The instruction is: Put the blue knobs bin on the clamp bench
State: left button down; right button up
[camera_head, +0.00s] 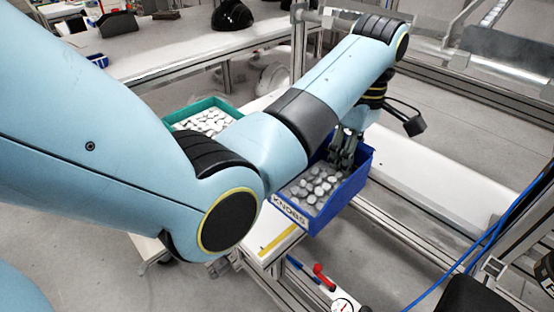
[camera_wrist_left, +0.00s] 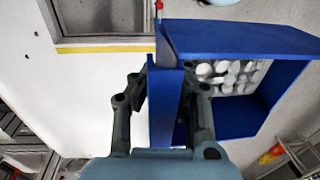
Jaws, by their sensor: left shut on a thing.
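The blue knobs bin (camera_head: 348,198) is marked KNOBS on its front wall and holds several pale grey knobs. My left gripper (camera_head: 343,156) is shut on one of its walls. In the left wrist view, the gripper's fingers (camera_wrist_left: 165,84) stand on either side of a blue wall of the bin (camera_wrist_left: 240,38). The bin looks level, at the edge of a white bench (camera_head: 262,238) with a yellow stripe. I cannot tell whether it rests there or hangs just above. My right gripper is not in view.
A green bin (camera_head: 217,101) of pale parts stands behind my left arm. A red-handled tool with a gauge (camera_head: 342,304) sits at the front. Blue cables (camera_head: 470,250) run at the right. A far bench (camera_head: 170,45) carries a black helmet shell (camera_head: 232,15).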

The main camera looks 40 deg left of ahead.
pick_arm(q)
jog(key=a+f, duration=0.2)
jog(key=a, duration=0.1)
jog(key=a+f, duration=0.2)
jog(key=a, duration=0.2)
jog(key=a+f, duration=0.2)
jog(key=a, duration=0.1)
jog(key=shift+w+a+f+p, duration=0.2)
jog(key=shift+p, duration=0.1)
jog(key=shift+a+f, duration=0.1)
jog(key=shift+f, duration=0.2)
notch_tip(320, 180, down, 4)
jog(key=shift+r, duration=0.2)
jog(key=c, duration=1.4)
grip_release()
